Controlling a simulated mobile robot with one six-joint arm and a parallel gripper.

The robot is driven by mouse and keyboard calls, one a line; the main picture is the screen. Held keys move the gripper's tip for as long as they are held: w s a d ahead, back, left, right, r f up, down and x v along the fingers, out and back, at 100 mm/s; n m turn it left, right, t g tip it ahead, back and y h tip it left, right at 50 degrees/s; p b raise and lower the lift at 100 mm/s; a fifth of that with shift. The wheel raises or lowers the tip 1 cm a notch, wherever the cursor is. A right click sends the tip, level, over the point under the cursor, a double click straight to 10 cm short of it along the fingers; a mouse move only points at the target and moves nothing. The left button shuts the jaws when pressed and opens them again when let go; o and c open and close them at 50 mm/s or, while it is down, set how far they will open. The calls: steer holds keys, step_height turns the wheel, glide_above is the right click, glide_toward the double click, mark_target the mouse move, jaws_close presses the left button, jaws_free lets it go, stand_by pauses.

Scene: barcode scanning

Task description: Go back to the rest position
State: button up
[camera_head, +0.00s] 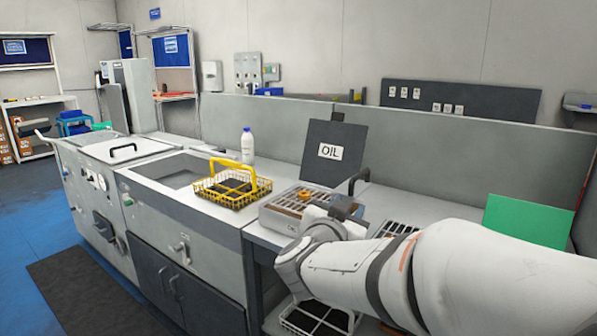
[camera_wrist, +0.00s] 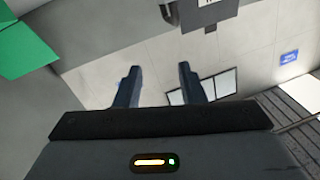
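My gripper (camera_wrist: 158,80) shows in the wrist view with its two dark fingers apart and nothing between them. In the head view my white arm reaches in from the lower right, and the dark gripper (camera_head: 345,207) is partly hidden at its end, in front of the grey box with the slotted top (camera_head: 283,213). I cannot tell the gap between the gripper and that box.
A yellow wire basket (camera_head: 232,188) with a raised handle stands at the sink's edge. A white bottle (camera_head: 247,146) stands behind it. A dark OIL panel (camera_head: 333,153) stands upright behind the box. A green panel (camera_head: 528,220) is at the right.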

steer(key=s+a+n+g+y+p, duration=0.35)
steer(key=n+y+p, duration=0.3)
steer(key=y, duration=0.25)
steer(key=s+d+f+g+p, duration=0.2)
steer(key=s+d+f+g, duration=0.1)
steer(key=s, duration=0.7)
steer(key=s+d+f+n+g+h+p, duration=0.1)
steer(key=s+d+f+g, duration=0.3)
steer(key=s, duration=0.6)
steer(key=d+g+p, duration=0.1)
steer(key=d+g, duration=0.1)
steer(key=g, duration=0.1)
steer(key=shift+h, duration=0.3)
